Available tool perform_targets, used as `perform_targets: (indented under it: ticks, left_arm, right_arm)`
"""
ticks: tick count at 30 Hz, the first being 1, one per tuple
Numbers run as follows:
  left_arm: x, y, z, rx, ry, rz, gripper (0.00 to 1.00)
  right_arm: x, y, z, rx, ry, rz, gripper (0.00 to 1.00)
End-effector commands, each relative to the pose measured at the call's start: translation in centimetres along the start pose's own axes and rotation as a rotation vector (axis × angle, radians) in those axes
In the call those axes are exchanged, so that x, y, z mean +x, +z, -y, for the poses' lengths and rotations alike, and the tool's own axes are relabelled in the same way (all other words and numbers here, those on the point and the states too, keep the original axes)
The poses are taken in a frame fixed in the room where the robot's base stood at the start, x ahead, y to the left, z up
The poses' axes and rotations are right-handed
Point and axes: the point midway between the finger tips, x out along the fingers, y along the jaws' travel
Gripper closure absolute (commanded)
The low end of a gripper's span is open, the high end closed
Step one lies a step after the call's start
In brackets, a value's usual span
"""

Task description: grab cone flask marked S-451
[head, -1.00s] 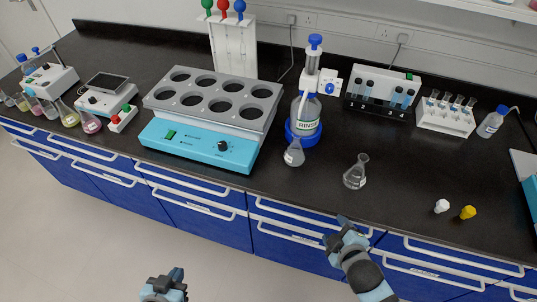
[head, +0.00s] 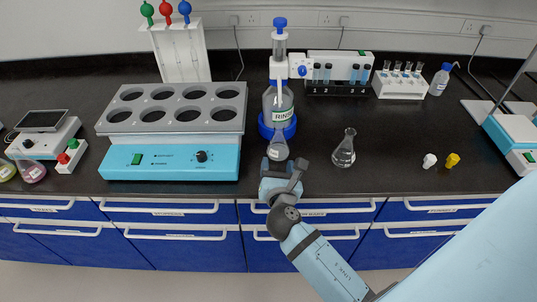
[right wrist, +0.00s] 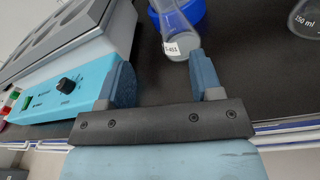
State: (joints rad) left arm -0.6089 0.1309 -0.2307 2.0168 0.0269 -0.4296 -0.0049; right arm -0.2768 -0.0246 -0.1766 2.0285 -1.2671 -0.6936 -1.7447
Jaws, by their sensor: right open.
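A clear cone flask (head: 278,149) stands in front of the blue base of the rinse bottle, near the front of the black bench. In the right wrist view this flask (right wrist: 180,36) carries a white label that appears to read S-451. My right gripper (head: 282,167) is open and empty, just in front of the flask. In the right wrist view my right gripper (right wrist: 161,72) has its fingers apart, with the flask just beyond them, toward the right finger. My left gripper is not in view. A second cone flask (head: 344,153) stands to the right.
The rinse bottle (head: 278,103) stands directly behind the flask. A blue heating block (head: 170,162) with several wells is to the left. White and yellow stoppers lie right. A test tube rack (head: 400,84) stands behind. Bench between the two flasks is clear.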

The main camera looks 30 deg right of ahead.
Motion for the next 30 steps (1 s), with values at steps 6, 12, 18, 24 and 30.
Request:
perform_targets:
  ticks: [6, 12, 18, 24, 30]
  left_arm:
    - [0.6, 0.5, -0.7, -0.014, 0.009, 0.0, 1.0]
    - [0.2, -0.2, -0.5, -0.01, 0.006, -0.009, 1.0]
    - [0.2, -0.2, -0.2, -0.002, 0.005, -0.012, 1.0]
    - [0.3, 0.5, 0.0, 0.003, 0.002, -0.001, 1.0]
    - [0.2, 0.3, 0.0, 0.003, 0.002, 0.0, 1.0]
  right_arm:
    - [1.3, 1.7, 0.0, -0.23, -0.056, 0.096, 0.41]
    - [4.7, 2.2, 0.1, -0.237, -0.057, 0.098, 0.41]
    - [8.2, 2.5, 0.3, -0.237, -0.056, 0.097, 0.41]
    - [9.5, 2.6, 0.4, -0.235, -0.056, 0.095, 0.41]
    - [11.3, 3.0, 0.8, -0.234, -0.055, 0.095, 0.41]
